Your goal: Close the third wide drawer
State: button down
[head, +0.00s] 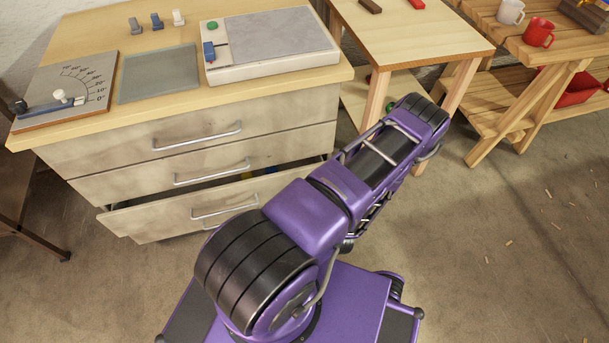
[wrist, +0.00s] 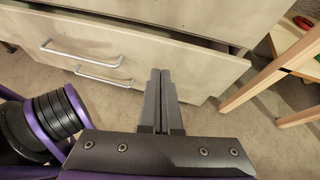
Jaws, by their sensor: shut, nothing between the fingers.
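In the wrist view, a pulled-out drawer front (wrist: 205,72) lies beyond my gripper (wrist: 160,72). The fingers are together and empty, pointing at the front right of its handle (wrist: 82,52). I cannot tell whether they touch it. The head view does not show the fingers.
A gauge board (head: 70,95), a grey mat (head: 160,75) and a white device (head: 270,50) lie on the cabinet top. A wooden table (head: 410,30) stands to the right, its leg (wrist: 265,85) near my gripper in the wrist view. Open floor (head: 500,230) lies at the right.

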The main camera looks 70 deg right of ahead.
jog(key=s+d+m+g+h, duration=0.1)
jog(key=s+d+m+g, duration=0.1)
jog(key=s, duration=0.2)
jog(key=b, duration=0.2)
send_near(302, 171)
jog(key=shift+m, duration=0.3)
jog(key=x, duration=0.6)
jog(key=shift+s+a+f, duration=0.15)
jog(key=shift+a+f, duration=0.1)
jog(key=shift+f, duration=0.15)
jog(key=shift+w+d, duration=0.25)
jog(key=shift+d, duration=0.05)
jog(key=shift+w+d+r, duration=0.1)
